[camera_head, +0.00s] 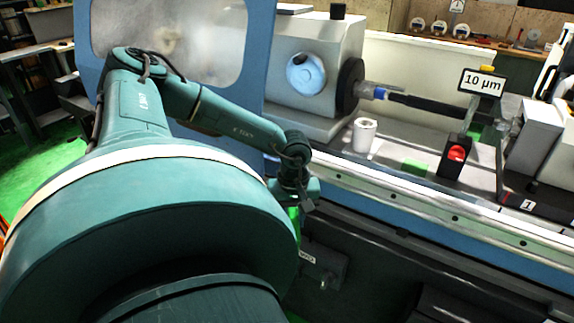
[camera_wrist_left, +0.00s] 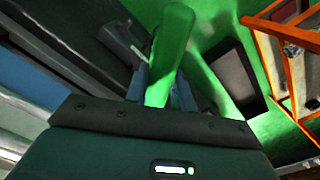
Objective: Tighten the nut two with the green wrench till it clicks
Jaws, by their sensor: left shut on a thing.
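My left gripper (camera_head: 301,200) hangs in front of the machine's front rail in the head view, pointing down. In the left wrist view the left gripper (camera_wrist_left: 163,93) is shut on the green wrench (camera_wrist_left: 176,40), whose smooth green shaft stretches away from the jaws. I cannot make out nut two in either view. The wrench appears to touch nothing but the gripper. My right gripper is not in view.
The cylindrical grinder (camera_head: 310,95) stands behind the gripper, with its blue door (camera_head: 262,60) open at left. On its bed are a white cup (camera_head: 364,135), a green block (camera_head: 415,168) and a red-knobbed black block (camera_head: 453,165). An orange frame (camera_wrist_left: 277,70) stands at right in the wrist view.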

